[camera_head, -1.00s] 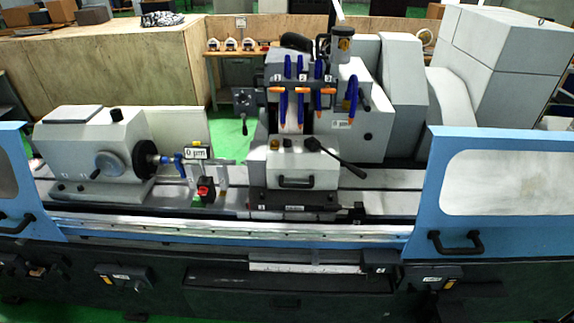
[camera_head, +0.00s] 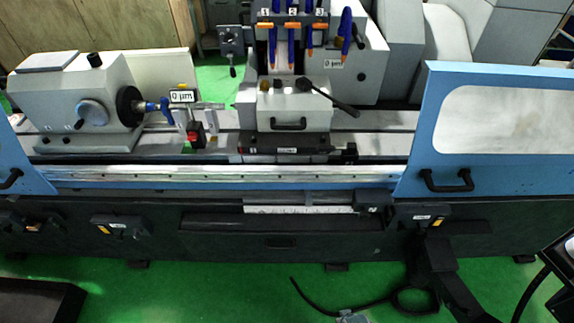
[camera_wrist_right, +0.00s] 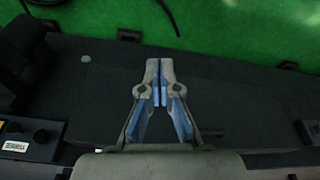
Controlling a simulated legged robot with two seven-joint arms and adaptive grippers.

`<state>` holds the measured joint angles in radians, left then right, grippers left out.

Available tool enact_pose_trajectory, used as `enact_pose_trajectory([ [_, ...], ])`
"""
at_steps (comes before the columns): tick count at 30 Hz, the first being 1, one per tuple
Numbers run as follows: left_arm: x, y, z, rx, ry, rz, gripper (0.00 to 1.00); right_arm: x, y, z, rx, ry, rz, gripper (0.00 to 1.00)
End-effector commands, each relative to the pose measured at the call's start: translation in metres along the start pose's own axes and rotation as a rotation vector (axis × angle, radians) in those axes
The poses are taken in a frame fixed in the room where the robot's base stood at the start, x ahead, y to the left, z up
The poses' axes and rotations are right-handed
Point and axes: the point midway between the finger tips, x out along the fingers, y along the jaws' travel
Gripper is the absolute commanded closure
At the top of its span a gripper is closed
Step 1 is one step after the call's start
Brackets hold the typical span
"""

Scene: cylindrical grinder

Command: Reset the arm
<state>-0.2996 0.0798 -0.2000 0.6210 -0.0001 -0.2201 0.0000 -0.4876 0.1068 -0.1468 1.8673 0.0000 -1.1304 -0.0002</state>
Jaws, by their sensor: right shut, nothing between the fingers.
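My right gripper (camera_wrist_right: 160,72) shows in the right wrist view, with grey fingers and blue inner pads. Its fingertips are together and nothing is between them. It is in front of a dark machine panel (camera_wrist_right: 230,95), with the green floor (camera_wrist_right: 225,30) past the panel's edge. My left gripper is not in view. The cylindrical grinder (camera_head: 288,100) fills the upper part of the head view, and neither gripper can be made out there.
Blue guard doors stand at the right (camera_head: 480,165) and the left (camera_head: 28,165) of the grinder. A dark base (camera_head: 285,225) runs along its front. Green floor (camera_head: 200,285) lies before it, with a black cable (camera_head: 320,305) and a dark pedal-like object (camera_head: 418,298).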

Motion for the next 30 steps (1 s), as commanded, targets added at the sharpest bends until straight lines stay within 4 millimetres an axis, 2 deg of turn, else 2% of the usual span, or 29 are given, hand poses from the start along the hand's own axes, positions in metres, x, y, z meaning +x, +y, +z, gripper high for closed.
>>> enact_pose_trajectory([
  [1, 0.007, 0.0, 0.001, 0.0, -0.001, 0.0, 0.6, 0.031, -0.002, 0.015, -0.002, -0.02, -0.002, 1.0],
  [5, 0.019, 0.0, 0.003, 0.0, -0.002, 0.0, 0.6, 0.111, -0.005, 0.067, -0.008, -0.058, -0.006, 1.0],
  [6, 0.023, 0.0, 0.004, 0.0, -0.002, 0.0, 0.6, 0.134, -0.006, 0.088, -0.011, -0.069, -0.007, 1.0],
  [8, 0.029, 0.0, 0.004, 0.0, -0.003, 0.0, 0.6, 0.164, -0.008, 0.119, -0.015, -0.086, -0.009, 1.0],
  [9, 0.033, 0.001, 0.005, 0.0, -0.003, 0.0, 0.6, 0.18, -0.009, 0.141, -0.018, -0.098, -0.01, 1.0],
  [12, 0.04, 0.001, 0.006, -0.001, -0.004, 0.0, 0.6, 0.21, -0.01, 0.191, -0.023, -0.121, -0.013, 1.0],
  [15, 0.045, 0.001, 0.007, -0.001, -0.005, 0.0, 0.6, 0.226, -0.01, 0.231, -0.028, -0.137, -0.014, 1.0],
  [19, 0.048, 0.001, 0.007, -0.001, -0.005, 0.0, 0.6, 0.233, -0.01, 0.261, -0.032, -0.148, -0.015, 1.0],
  [22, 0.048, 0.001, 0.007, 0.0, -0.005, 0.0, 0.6, 0.234, -0.009, 0.269, -0.033, -0.15, -0.015, 1.0],
  [30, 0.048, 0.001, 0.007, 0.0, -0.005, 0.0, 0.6, 0.233, -0.009, 0.27, -0.033, -0.15, -0.015, 1.0],
])
